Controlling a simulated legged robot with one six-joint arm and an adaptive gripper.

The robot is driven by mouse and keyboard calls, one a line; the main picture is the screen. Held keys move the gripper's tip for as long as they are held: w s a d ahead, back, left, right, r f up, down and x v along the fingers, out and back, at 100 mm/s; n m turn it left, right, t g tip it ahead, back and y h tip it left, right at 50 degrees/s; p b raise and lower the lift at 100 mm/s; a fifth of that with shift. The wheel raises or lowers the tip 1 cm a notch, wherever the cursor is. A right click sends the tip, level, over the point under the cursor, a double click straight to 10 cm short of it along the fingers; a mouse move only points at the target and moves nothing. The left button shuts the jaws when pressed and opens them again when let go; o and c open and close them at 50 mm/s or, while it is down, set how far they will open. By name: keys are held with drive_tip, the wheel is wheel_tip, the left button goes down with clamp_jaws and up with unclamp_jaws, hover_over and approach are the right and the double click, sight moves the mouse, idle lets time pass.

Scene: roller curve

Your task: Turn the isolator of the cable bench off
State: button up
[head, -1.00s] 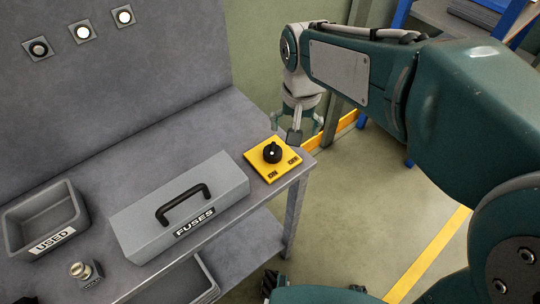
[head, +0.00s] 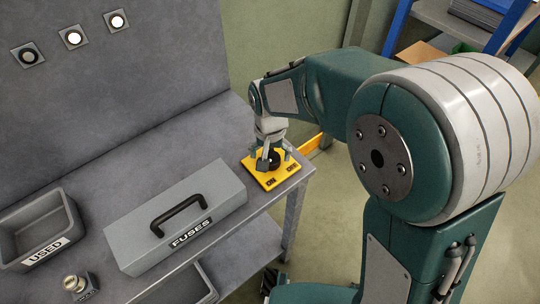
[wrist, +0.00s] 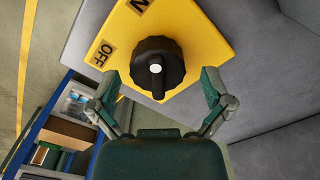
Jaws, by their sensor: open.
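The isolator is a black rotary knob (wrist: 157,66) with a white dot, on a yellow plate (wrist: 205,40) marked ON and OFF. In the head view the yellow plate (head: 262,178) lies at the bench's right end, with ON at its front left and OFF at its right. The knob (head: 274,160) is partly hidden there by my gripper (head: 270,157), which is right over it. In the wrist view my gripper (wrist: 160,95) is open, one finger on each side of the knob's near edge. I cannot tell whether the fingers touch it.
A grey FUSES box (head: 176,220) with a black handle stands left of the plate on the grey bench (head: 150,155). A grey USED tray (head: 42,232) and a small metal fitting (head: 76,285) are further left. Three round indicators (head: 73,38) sit on the back panel.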

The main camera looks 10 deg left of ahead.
drive_tip(key=shift+f, duration=0.4)
drive_tip(key=shift+d, duration=0.1)
drive_tip(key=c, duration=1.1)
